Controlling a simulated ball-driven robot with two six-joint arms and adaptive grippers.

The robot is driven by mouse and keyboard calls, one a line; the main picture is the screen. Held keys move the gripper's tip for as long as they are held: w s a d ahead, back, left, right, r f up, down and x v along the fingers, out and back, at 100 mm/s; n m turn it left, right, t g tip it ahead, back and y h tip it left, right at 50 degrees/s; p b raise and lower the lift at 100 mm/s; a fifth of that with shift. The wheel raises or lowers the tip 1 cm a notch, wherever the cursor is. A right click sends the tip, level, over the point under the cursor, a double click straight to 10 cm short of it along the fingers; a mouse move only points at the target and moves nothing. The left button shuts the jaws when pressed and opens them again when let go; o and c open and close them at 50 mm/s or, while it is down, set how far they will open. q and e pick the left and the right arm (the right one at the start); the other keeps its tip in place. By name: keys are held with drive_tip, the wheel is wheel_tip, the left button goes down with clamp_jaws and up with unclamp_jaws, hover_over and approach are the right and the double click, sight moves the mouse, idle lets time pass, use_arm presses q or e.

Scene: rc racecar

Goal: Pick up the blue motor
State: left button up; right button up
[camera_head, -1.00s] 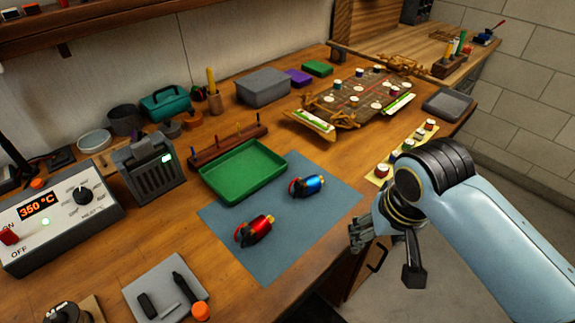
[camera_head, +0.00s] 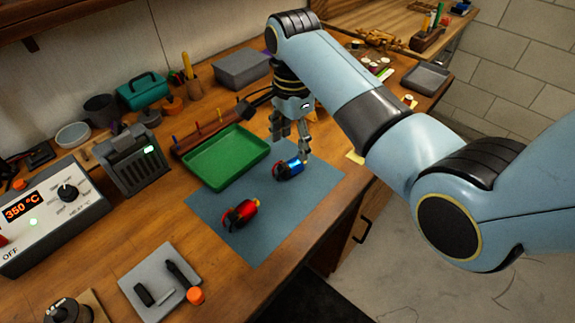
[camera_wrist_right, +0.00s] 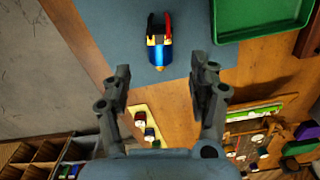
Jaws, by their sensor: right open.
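The blue motor (camera_head: 289,169) lies on the blue-grey mat (camera_head: 262,243). It has a dark end with red on it and a shiny blue body. My right gripper (camera_head: 291,157) points down over the motor with its fingers apart. In the right wrist view the blue motor (camera_wrist_right: 158,52) lies ahead of the open fingertips (camera_wrist_right: 160,75), roughly centred between them. Nothing is between the fingers. A red motor (camera_head: 241,214) lies on the same mat, nearer the front. My left gripper does not show.
A green tray (camera_head: 226,183) stands close to the left of the blue motor. A soldering station (camera_head: 50,215) and a grey pad (camera_head: 150,272) with small tools lie at the left. The table's front edge is right of the mat.

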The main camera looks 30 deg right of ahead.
sight(291, 163)
wheel_tip(291, 163, down, 7)
drive_tip(key=shift+f+p, duration=0.1)
drive_tip(key=shift+p, duration=0.25)
drive_tip(key=shift+c, duration=0.2)
clamp_jaws()
idle(0.3)
